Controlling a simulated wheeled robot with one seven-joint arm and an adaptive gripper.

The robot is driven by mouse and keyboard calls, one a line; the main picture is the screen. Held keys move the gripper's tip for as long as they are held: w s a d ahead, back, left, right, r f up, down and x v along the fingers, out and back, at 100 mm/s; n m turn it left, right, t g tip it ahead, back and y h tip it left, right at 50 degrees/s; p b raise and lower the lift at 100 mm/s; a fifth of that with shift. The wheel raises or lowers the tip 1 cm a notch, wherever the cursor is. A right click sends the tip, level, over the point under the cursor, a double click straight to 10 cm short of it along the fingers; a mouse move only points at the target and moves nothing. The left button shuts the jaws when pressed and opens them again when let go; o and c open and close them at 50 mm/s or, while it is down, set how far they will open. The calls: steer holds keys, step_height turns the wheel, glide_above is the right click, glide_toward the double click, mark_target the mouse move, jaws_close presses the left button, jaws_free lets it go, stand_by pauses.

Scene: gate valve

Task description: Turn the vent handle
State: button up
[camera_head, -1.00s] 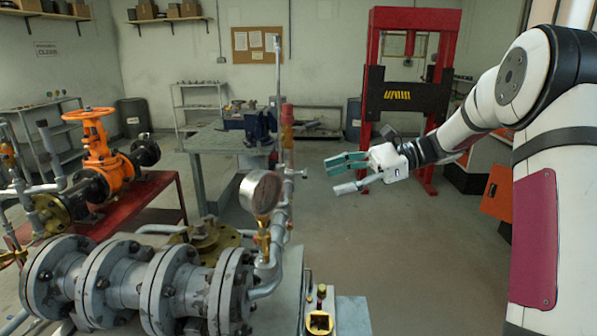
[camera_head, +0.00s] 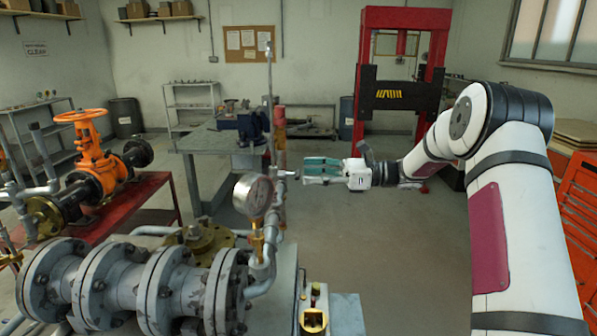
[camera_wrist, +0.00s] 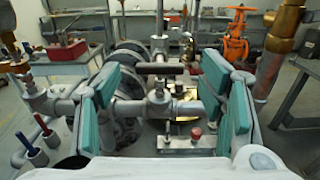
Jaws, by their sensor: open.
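My gripper (camera_head: 306,171) is open and level, with teal finger pads, just right of the vertical pipe behind the pressure gauge (camera_head: 254,195). In the wrist view, my gripper (camera_wrist: 163,92) has its fingers spread left and right. Between them shows a small valve (camera_wrist: 158,101) on a grey pipe. A dark reddish bar (camera_wrist: 160,69), which looks like the vent handle, lies crosswise above that valve. I see no finger contact with it. In the head view a small silver fitting (camera_head: 287,174) sticks out toward my fingertips; the handle is not clear there.
A large flanged pipe (camera_head: 135,285) fills the lower left. An orange handwheel valve (camera_head: 92,150) stands on a red bench at left. A workbench with a vise (camera_head: 250,125) and a red press (camera_head: 365,90) stand behind. The floor right of the pipework is open.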

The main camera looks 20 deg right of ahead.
mark_target(298, 172)
steer(key=shift+x, duration=1.95)
steer(key=shift+c, duration=0.5)
steer(key=c, duration=1.1)
